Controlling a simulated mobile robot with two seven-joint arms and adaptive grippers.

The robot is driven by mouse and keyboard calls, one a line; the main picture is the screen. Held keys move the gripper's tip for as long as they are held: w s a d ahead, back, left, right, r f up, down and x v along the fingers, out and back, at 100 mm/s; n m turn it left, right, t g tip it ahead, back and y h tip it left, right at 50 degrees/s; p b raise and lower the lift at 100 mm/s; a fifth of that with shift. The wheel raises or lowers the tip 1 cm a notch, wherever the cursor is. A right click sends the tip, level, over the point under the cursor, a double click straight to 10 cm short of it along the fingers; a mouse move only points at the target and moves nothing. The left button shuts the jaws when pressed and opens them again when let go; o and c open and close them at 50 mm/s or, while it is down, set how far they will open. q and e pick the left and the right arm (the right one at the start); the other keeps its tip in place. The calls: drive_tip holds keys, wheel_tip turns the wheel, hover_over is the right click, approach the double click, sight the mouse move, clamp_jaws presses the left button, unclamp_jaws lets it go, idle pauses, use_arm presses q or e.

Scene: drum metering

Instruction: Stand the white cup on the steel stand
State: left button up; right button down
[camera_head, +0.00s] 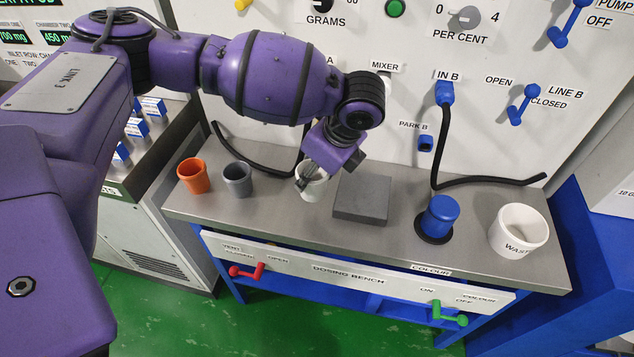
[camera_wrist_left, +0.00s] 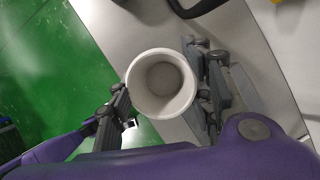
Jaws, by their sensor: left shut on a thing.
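The white cup (camera_head: 313,190) is upright at the bench, between the grey cup and the steel stand. My left gripper (camera_head: 308,178) is shut on it, one finger on each side. In the left wrist view the cup (camera_wrist_left: 160,84) shows from above, its mouth open between the fingers (camera_wrist_left: 165,95), and its inside looks empty. The steel stand (camera_head: 362,198) is a low, flat grey block just right of the cup, with nothing on it. The gripper partly hides the cup, and I cannot tell whether its base touches the bench. My right gripper is not in view.
An orange cup (camera_head: 194,176) and a grey cup (camera_head: 238,179) stand to the left on the bench (camera_head: 285,222). A blue cylinder (camera_head: 440,216) and a white waste bucket (camera_head: 519,230) stand to the right. Black hoses run along the back by the panel.

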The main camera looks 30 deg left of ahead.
use_arm(q)
drive_tip(key=shift+w+a+f+b, duration=0.2)
drive_tip(key=shift+w+f, duration=0.3)
drive_tip(key=shift+f, duration=0.7)
drive_tip(key=shift+w+a+f+b, duration=0.1)
drive_tip(key=shift+w+a+f, duration=0.15)
drive_tip(key=shift+w+f, duration=0.6)
drive_tip(key=shift+w+a+f+b, duration=0.1)
drive_tip(key=shift+w+a+f, duration=0.1)
drive_tip(key=shift+f, duration=1.3)
drive_tip(key=shift+f, duration=0.1)
drive_tip(key=o, duration=1.1)
drive_tip(key=shift+o, duration=0.2)
